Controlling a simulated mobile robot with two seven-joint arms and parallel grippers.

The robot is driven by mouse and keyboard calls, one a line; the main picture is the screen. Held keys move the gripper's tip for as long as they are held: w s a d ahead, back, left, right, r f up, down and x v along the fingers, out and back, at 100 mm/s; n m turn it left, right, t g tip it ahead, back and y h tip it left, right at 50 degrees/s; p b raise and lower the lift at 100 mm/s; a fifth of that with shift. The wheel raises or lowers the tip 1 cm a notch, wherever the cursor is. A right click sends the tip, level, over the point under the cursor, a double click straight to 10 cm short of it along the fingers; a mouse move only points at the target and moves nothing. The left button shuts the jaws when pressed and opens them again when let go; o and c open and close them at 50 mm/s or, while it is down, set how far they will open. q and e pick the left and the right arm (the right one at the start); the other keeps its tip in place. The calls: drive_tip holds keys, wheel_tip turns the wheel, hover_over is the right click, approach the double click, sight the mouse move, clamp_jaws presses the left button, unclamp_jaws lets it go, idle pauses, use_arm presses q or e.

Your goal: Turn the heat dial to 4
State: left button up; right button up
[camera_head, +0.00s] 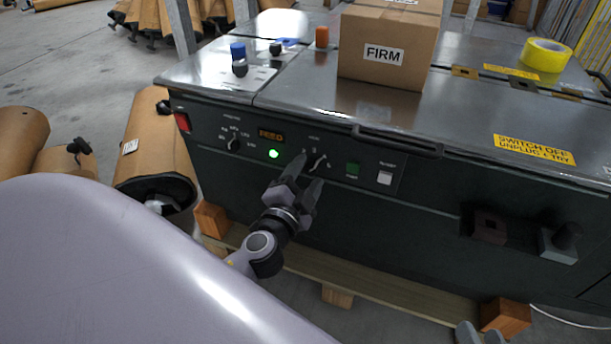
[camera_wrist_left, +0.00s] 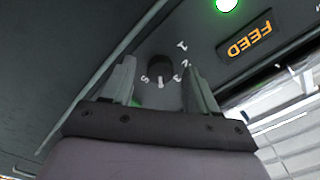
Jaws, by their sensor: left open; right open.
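The heat dial (camera_head: 319,162) is a small dark knob on the dark front panel, with a few pale marks around it. It also shows as a dark round knob in the left wrist view (camera_wrist_left: 160,67), ringed by upside-down numbers. My left gripper (camera_head: 309,171) is open at the panel, its fingers at the dial. In the left wrist view the left gripper's fingers (camera_wrist_left: 160,70) stand on either side of the knob with gaps. I cannot tell which number the dial points to. The tips of my right gripper (camera_head: 480,335) show low at the right, apart and empty.
The panel also has another dial (camera_head: 233,144), a lit green lamp (camera_head: 274,154), an orange FEED display (camera_head: 271,135), a green button (camera_head: 352,169) and a white switch (camera_head: 384,178). A FIRM box (camera_head: 388,70) and yellow tape (camera_head: 546,55) sit on the metal top.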

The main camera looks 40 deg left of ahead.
use_arm(q)
drive_tip(key=v, duration=0.7)
drive_tip(key=shift+b, duration=0.4)
use_arm(e)
drive_tip(key=shift+s+d+f, duration=0.15)
drive_tip(key=shift+d, duration=0.2)
drive_tip(key=shift+f, duration=0.1)
